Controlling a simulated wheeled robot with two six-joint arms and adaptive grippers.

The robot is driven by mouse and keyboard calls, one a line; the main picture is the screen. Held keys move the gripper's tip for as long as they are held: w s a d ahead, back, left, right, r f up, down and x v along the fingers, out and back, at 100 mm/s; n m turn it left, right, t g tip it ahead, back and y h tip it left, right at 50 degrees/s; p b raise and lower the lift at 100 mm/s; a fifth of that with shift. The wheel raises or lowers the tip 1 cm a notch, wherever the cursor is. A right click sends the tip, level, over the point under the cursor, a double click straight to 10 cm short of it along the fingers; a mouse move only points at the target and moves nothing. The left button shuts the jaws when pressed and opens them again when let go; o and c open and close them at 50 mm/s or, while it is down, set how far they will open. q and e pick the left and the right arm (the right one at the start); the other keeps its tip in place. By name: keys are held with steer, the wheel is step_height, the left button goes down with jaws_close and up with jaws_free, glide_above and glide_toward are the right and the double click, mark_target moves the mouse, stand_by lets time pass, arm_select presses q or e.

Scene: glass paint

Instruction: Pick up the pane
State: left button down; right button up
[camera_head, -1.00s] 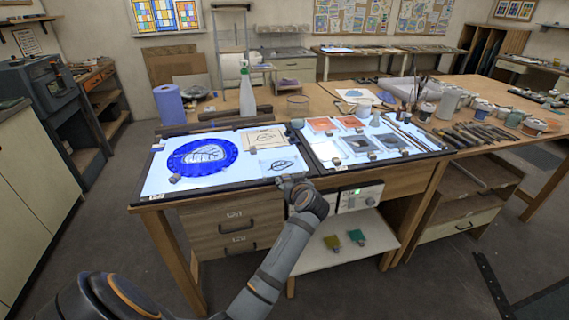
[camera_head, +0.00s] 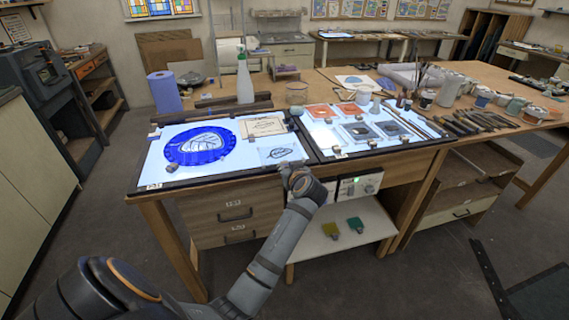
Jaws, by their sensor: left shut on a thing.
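The pane (camera_head: 269,157) is a small clear square with a dark leaf-like drawing. It is at the near right corner of the left lit panel (camera_head: 150,172), in front of a tan card with a line drawing (camera_head: 263,126). My left gripper (camera_head: 289,167) reaches up from below to the pane's near edge and is shut on it. The wrist hides the fingertips in part. I cannot tell whether the pane is lifted off the panel. My right gripper is not in view.
A blue disc with a pale design (camera_head: 178,145) lies left on the panel. The right lit panel (camera_head: 325,141) holds orange and grey squares. A spray bottle (camera_head: 244,80) and blue roll (camera_head: 165,92) stand behind. Jars and tools crowd the right table.

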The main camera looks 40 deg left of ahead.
arm_select(q)
step_height(320, 180, up, 10)
steer(key=b, duration=0.1)
stand_by(0.4)
